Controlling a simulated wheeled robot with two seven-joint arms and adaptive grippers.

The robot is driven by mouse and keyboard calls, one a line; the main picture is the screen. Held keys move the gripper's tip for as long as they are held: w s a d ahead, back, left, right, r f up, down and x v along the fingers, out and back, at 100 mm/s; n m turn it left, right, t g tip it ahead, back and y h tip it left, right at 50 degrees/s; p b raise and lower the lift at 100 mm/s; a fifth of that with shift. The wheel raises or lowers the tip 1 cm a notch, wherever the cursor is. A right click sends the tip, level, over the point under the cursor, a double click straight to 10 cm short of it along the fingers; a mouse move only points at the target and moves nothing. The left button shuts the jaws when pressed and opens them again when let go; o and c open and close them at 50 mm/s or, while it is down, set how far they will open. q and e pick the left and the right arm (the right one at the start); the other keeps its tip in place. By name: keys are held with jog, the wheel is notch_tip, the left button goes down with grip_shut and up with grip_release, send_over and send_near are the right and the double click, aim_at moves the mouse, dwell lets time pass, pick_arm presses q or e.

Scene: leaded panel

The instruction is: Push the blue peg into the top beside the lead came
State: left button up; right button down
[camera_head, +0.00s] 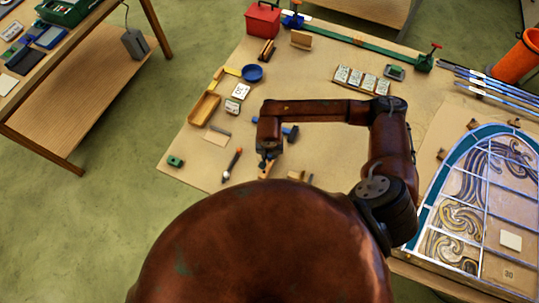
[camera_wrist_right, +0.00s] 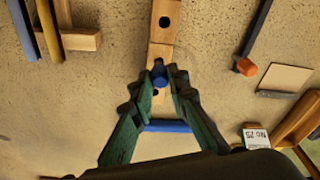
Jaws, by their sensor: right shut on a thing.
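My right gripper (camera_head: 267,157) reaches down over the sand-coloured table top, left of the leaded panel (camera_head: 485,200). In the right wrist view its green fingers (camera_wrist_right: 160,80) are closed on the blue peg (camera_wrist_right: 160,72), seen end-on. The peg is at the near end of a wooden block with dark holes (camera_wrist_right: 164,38); I cannot tell whether it still sits in the block. The block also shows under the gripper in the head view (camera_head: 266,171). The panel has grey lead lines and a teal border. My left gripper is not in view.
Long strips (camera_head: 490,82) lie by an orange tube (camera_head: 515,60) at the far right. A blue bar (camera_wrist_right: 167,126) lies near the fingers. A screwdriver-like tool (camera_head: 232,163), a blue dish (camera_head: 252,73) and a red box (camera_head: 262,20) are on the table. The table's middle has free room.

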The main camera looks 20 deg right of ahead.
jog(key=shift+r, duration=1.35)
jog(key=c, duration=2.5)
grip_release()
grip_shut()
